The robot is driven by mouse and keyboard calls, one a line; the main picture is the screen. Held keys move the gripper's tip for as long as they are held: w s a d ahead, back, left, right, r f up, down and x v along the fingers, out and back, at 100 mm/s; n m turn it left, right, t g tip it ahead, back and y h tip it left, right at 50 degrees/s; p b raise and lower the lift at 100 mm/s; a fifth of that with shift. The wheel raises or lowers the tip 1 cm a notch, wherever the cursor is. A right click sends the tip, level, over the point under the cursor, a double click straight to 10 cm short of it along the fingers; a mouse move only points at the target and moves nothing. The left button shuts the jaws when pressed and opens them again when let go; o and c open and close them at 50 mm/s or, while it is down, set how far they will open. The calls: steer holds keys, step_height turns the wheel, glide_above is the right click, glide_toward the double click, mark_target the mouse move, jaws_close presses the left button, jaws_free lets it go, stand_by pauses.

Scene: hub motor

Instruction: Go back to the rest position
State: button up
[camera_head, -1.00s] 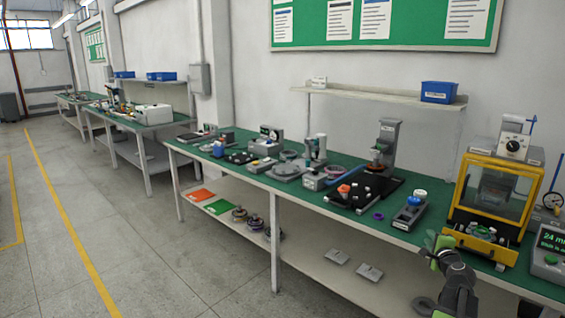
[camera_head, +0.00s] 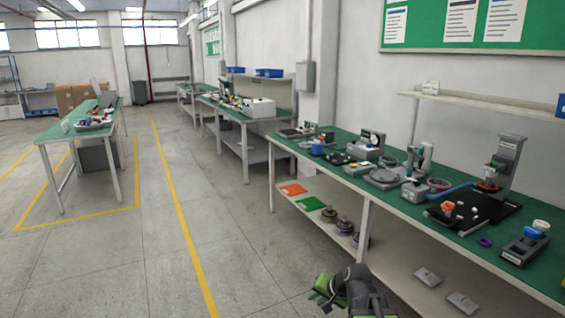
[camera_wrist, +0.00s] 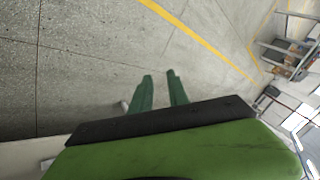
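My gripper (camera_head: 322,292) is at the bottom middle of the head view, in front of the near workbench (camera_head: 557,284) and beside its lower shelf. It is seen small there, with green parts on a dark arm. In the wrist view its two green fingers (camera_wrist: 160,84) stand apart, with bare floor visible between them. Nothing is held between the fingers. The wrist view looks over the grey floor with a yellow line.
The near bench carries a test stand (camera_head: 500,168), a black tray (camera_head: 482,211) and several small devices. Motor parts (camera_head: 344,226) and an orange sheet (camera_head: 293,189) lie on its lower shelf. A second table (camera_head: 60,136) stands at left. The aisle floor (camera_head: 165,240) between is clear.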

steer(key=s+d+f+n+g+h, duration=0.2)
steer(key=s+d+g, duration=0.1)
steer(key=s, duration=0.4)
steer(key=s+d+f+n+g+h, duration=0.2)
steer(key=s+n+g, duration=0.1)
steer(key=s, duration=0.3)
step_height(320, 180, up, 16)
steer(key=p, duration=1.6)
steer(key=shift+f, duration=0.1)
